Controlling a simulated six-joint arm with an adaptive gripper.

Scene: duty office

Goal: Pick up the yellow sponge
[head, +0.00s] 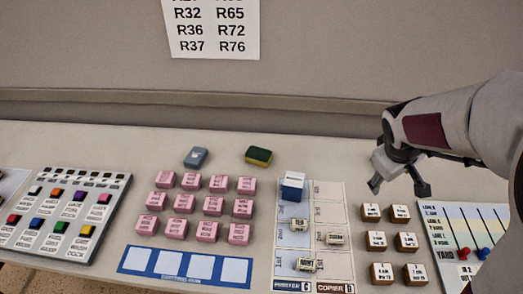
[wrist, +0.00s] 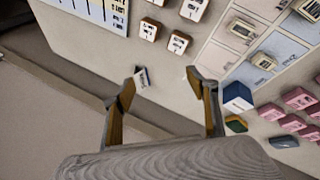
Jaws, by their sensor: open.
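The yellow sponge (head: 258,156) lies on the desk near the wall, behind the pink blocks; its top is dark green and its side yellow. It also shows in the wrist view (wrist: 236,124), just right of the right finger. My gripper (head: 399,190) is open and empty above the desk at the right, well to the right of the sponge in the head view. In the wrist view my gripper (wrist: 165,85) has its two fingers spread apart, with bare desk and a small pale card-like thing near the left fingertip.
A blue-grey block (head: 195,157) lies left of the sponge. Several pink blocks (head: 212,204) stand in front of it. A blue-and-white box (head: 292,186) stands on a printed sheet (head: 327,262). Several brown-and-white blocks (head: 376,240) lie near my gripper. The desk between sponge and gripper is clear along the wall.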

